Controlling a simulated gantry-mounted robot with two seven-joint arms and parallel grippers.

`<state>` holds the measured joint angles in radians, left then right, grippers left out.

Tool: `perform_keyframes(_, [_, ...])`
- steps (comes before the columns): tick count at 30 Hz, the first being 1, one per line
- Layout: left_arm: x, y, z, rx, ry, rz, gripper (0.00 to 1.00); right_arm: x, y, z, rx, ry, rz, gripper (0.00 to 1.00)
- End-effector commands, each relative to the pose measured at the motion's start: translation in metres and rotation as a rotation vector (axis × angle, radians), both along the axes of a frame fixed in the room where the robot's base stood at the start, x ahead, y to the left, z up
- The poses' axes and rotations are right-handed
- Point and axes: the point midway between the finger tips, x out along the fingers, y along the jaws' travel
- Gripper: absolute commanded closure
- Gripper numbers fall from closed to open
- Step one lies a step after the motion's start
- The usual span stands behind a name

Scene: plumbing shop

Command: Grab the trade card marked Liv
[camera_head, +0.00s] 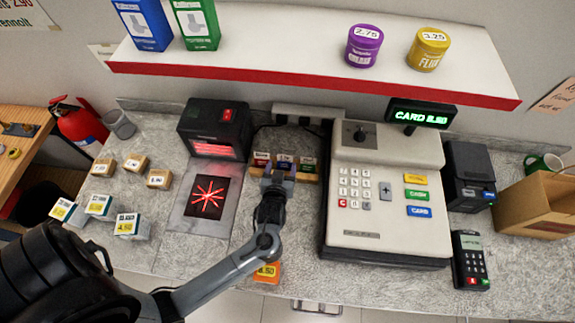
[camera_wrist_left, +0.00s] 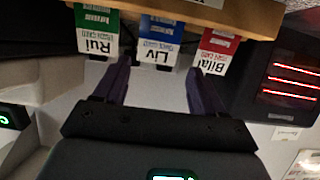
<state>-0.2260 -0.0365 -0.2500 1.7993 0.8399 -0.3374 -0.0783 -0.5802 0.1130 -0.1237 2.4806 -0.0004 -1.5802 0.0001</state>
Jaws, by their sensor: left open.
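The trade card marked Liv (camera_wrist_left: 160,38) has a blue band over a white part and hangs upside down in the wrist view, in a wooden rack (camera_wrist_left: 215,12). In the head view its blue top (camera_head: 285,160) shows just beyond my gripper. A green card marked Rui (camera_wrist_left: 97,30) and a red card marked Bilal (camera_wrist_left: 217,50) flank it. My left gripper (camera_wrist_left: 158,68) is open, its fingertips at either side of the Liv card's near edge, not closed on it. In the head view the left gripper (camera_head: 278,180) is in front of the rack. My right gripper is not in view.
A scanner (camera_head: 215,128) with red light stands left of the rack, and a cash register (camera_head: 385,190) stands close on the right. Small boxes (camera_head: 130,225) sit at the left. An orange price tag (camera_head: 267,272) lies near the counter's front edge.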

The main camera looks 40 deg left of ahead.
Motion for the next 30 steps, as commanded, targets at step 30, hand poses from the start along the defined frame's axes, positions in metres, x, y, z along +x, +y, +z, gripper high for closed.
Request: perform_keyframes(30, [0.062, 0.037, -0.032, -0.001, 0.002, -0.001, 0.30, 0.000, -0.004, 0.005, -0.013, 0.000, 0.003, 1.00])
